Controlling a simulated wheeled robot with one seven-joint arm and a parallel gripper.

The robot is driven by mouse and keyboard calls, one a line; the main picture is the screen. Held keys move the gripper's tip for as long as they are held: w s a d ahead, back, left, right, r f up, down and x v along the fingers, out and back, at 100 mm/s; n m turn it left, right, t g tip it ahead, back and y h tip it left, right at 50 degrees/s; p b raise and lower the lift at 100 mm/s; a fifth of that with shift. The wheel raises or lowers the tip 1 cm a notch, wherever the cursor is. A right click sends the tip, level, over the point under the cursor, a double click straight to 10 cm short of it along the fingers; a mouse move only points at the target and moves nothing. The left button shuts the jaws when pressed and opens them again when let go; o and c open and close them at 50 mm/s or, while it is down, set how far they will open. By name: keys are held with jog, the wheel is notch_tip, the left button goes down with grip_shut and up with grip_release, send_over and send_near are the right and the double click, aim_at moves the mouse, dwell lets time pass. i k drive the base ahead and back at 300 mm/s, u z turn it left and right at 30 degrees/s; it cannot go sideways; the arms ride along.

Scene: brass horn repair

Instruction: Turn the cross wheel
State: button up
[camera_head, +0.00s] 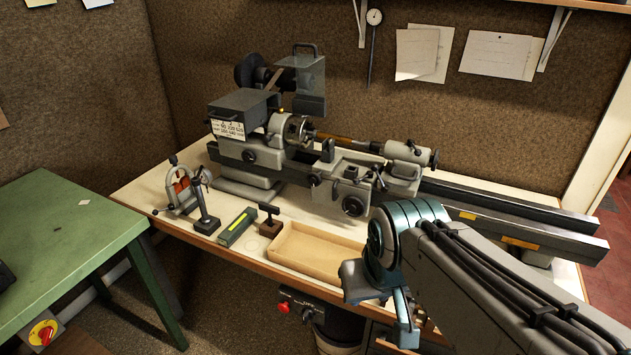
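A grey lathe stands on the bench. Its carriage carries a round dark handwheel (354,206) on the front and a smaller knob (350,172) above it, with short levers to the right. I cannot tell for sure which of these is the cross wheel. My arm comes in from the lower right and bends down in front of the bench. My gripper (404,330) seems to be at its lower end, below and right of the handwheel and apart from it. Its fingers are too unclear to tell open from shut.
On the bench front lie an empty tan tray (311,262), a green box (237,228), a small dark T-handled tool (269,220) and a stand (206,218). A green table (60,235) is at left. A red button (284,307) sits below the bench edge.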

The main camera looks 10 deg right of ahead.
aim_at(314, 179)
jog(key=k, duration=0.15)
jog(key=u, duration=1.1)
jog(key=i, duration=1.05)
jog(key=z, duration=2.7)
